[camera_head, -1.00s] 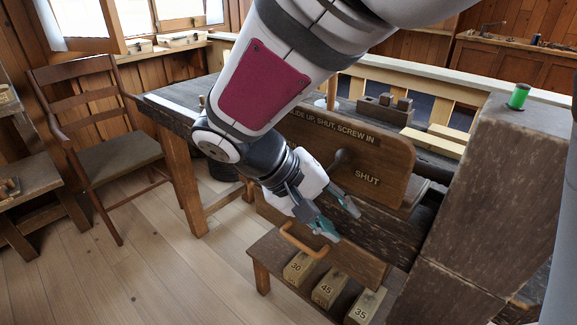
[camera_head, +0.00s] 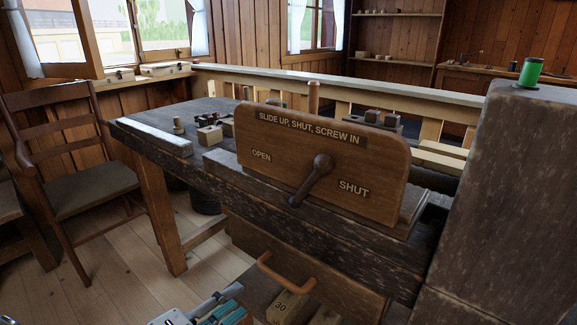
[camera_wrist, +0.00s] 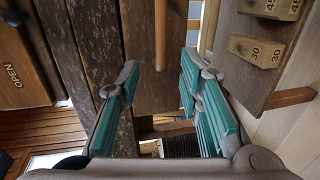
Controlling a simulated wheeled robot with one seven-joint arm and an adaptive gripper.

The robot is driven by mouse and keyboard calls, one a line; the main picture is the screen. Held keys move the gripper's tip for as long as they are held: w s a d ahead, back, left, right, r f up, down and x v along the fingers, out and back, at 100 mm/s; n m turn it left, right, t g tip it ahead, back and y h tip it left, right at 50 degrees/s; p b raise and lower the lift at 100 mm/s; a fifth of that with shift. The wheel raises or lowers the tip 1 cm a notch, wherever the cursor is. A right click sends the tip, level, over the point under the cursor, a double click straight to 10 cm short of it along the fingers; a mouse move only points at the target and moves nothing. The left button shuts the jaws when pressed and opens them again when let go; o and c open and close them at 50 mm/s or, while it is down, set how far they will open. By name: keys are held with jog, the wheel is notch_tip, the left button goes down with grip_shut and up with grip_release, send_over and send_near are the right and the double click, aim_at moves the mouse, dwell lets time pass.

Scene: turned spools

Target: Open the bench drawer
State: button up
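The bench drawer's wooden front (camera_head: 322,283) is low under the dark bench and looks shut. Its orange-brown bar handle (camera_head: 287,274) sticks out from it. In the wrist view the drawer front (camera_wrist: 140,50) fills the middle, and the handle (camera_wrist: 161,32) runs down from the top edge. My gripper (camera_wrist: 160,78) is open and empty, its teal-padded fingers spread either side of the handle's line in that view. In the head view only part of my gripper (camera_head: 218,308) shows at the bottom edge, below and left of the handle. I see no contact with the handle.
A board with a lever (camera_head: 313,180), marked OPEN and SHUT, stands above the drawer. Numbered blocks (camera_head: 285,305) sit on a low stand below the handle. A thick post with a green spool (camera_head: 529,72) stands right, a chair (camera_head: 75,165) left.

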aim_at(271, 275)
jog(key=b+x, duration=0.3)
jog(key=x, duration=0.9)
jog(key=shift+c, duration=0.5)
grip_shut()
